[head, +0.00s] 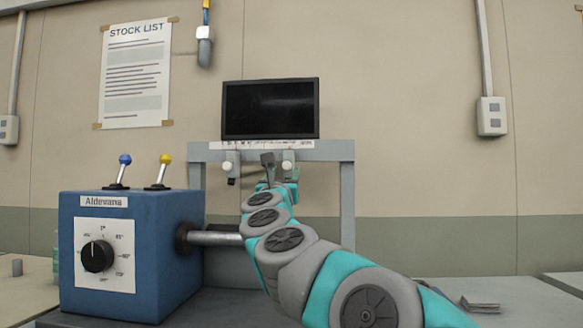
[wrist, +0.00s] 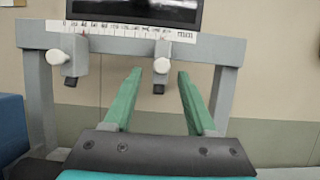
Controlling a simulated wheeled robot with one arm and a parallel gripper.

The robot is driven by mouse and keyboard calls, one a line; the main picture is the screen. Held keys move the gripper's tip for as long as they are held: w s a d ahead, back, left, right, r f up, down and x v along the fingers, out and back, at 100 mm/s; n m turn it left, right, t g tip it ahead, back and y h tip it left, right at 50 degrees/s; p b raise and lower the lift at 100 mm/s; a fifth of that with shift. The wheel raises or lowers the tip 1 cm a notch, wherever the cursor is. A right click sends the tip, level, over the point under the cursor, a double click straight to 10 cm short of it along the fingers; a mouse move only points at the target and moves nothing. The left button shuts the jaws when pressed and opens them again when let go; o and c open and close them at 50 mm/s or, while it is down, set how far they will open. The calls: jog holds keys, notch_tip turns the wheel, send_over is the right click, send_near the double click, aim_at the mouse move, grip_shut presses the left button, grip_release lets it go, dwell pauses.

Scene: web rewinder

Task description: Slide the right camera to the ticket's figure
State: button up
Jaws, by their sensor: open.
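The right camera (wrist: 160,75), a small grey block with a white knob, hangs from the rail of the grey frame (wrist: 228,90). It also shows in the head view (head: 288,168), partly behind my arm. The left camera (wrist: 76,58) hangs further left on the same rail. A white scale strip (wrist: 120,31) with figures runs along the rail; its figures are too small to read surely. My gripper (wrist: 159,72) is open, its two green fingers reaching toward the right camera. In the wrist picture the camera appears between the fingertips; contact cannot be told. No ticket is recognisable.
A dark monitor (head: 270,108) stands above the rail. A blue box (head: 140,260) with a dial, two levers and a metal shaft (head: 216,238) stands left of my arm. A stock list (head: 136,73) hangs on the wall. Below the rail the frame is open.

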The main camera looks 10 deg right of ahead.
aim_at(288, 162)
jog(key=shift+w+d+r+p, duration=0.3)
jog(key=shift+w+d+r, duration=0.2)
jog(key=shift+w, duration=0.25)
jog(key=shift+p+x, duration=1)
jog(key=shift+x, duration=1.9)
jog(key=shift+a, duration=0.15)
grip_shut()
